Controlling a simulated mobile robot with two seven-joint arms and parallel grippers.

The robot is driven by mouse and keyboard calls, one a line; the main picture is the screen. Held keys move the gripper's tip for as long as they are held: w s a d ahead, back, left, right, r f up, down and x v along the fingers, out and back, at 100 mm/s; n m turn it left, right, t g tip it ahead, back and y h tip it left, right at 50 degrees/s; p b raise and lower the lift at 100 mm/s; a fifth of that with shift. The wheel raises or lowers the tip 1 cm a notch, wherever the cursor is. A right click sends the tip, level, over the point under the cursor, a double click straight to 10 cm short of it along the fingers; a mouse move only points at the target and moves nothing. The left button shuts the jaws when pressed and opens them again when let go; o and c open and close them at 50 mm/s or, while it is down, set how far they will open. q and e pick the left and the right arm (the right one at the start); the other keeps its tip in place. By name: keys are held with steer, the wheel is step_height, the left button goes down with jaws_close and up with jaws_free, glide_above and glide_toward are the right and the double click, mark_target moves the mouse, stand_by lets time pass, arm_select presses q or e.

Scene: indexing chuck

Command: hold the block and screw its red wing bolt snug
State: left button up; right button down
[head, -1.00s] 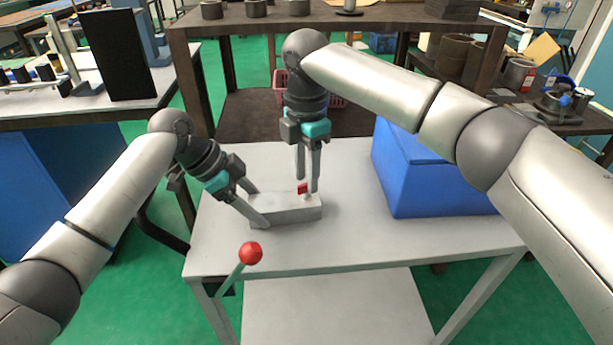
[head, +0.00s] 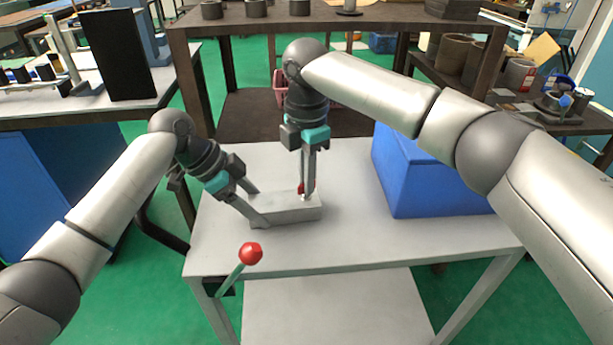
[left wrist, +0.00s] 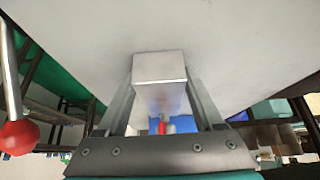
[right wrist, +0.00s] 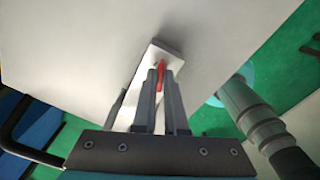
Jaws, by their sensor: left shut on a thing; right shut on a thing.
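The grey block (head: 288,211) lies on the light table, and it shows in the left wrist view (left wrist: 159,68) and the right wrist view (right wrist: 146,72). My left gripper (head: 257,206) is shut on the block's left end, one finger on each side. The red wing bolt (head: 301,189) stands upright at the block's right end. My right gripper (head: 306,192) points straight down from above and is shut on the wing bolt, which its fingers partly hide in the head view. In the right wrist view the red wing (right wrist: 161,76) shows between the fingertips.
A blue bin (head: 430,175) stands on the table to the right of the block. A lever with a red ball knob (head: 251,253) rises at the table's front left. The table top (head: 350,235) is clear in front of the block.

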steer(key=shift+m, duration=0.4)
steer(key=m, duration=0.4)
steer(key=shift+m, duration=2.4)
steer(key=c, duration=1)
jaws_free()
steer(key=shift+o, duration=0.2)
steer(key=shift+r, duration=0.1)
step_height(320, 180, up, 12)
